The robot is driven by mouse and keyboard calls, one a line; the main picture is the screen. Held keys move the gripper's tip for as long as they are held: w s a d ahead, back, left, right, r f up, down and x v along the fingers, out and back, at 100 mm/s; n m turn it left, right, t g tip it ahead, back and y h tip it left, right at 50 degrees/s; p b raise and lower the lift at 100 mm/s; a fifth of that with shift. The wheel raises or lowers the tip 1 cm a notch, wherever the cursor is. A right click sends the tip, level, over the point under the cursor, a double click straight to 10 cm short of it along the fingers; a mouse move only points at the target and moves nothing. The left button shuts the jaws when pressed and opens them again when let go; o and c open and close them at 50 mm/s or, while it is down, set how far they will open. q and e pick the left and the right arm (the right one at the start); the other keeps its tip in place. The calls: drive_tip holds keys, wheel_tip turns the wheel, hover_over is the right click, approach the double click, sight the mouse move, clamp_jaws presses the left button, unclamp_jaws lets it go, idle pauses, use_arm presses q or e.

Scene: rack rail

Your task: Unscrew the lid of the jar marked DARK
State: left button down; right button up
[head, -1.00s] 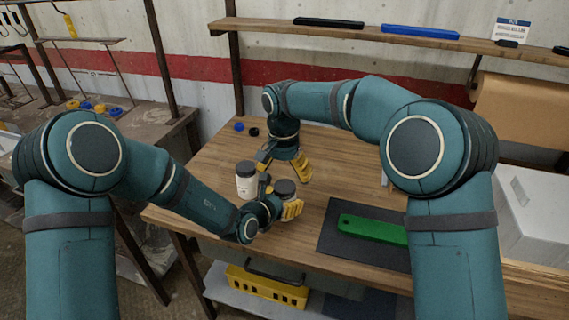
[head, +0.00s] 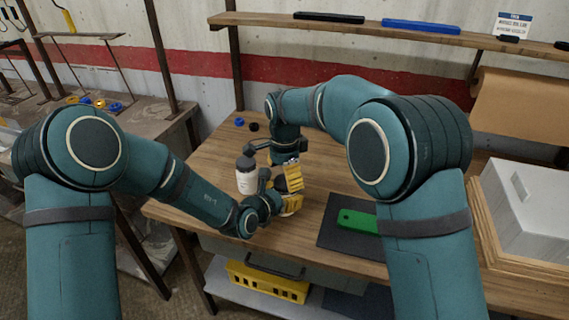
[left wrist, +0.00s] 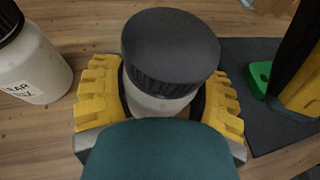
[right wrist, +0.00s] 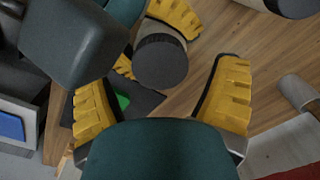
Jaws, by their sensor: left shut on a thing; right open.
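My left gripper (left wrist: 160,100) is shut around the body of a white jar (left wrist: 158,103) with a dark ribbed lid (left wrist: 170,45), which is on and upright. No label shows on this jar. My right gripper (right wrist: 165,100) is open, with its fingers pointing down near the held jar. In the right wrist view the lid (right wrist: 160,62) lies beyond the fingertips, not between them. A second white jar (head: 246,180) with a dark lid stands to the left. Its label (left wrist: 22,90) is only partly readable in the left wrist view, showing "AR".
A dark mat (head: 345,240) with a green bar (head: 357,222) lies right of the grippers. Small blue (head: 239,122) and black (head: 253,127) caps lie at the back left. A white box (head: 530,210) stands at the far right. The back middle of the table is clear.

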drive_tip(key=shift+f, duration=0.95)
drive_tip(key=c, duration=1.3)
drive_tip(key=n, duration=0.3)
drive_tip(key=shift+n, duration=0.3)
drive_tip(key=n, duration=0.7)
drive_tip(key=shift+n, duration=0.3)
drive_tip(key=n, duration=0.4)
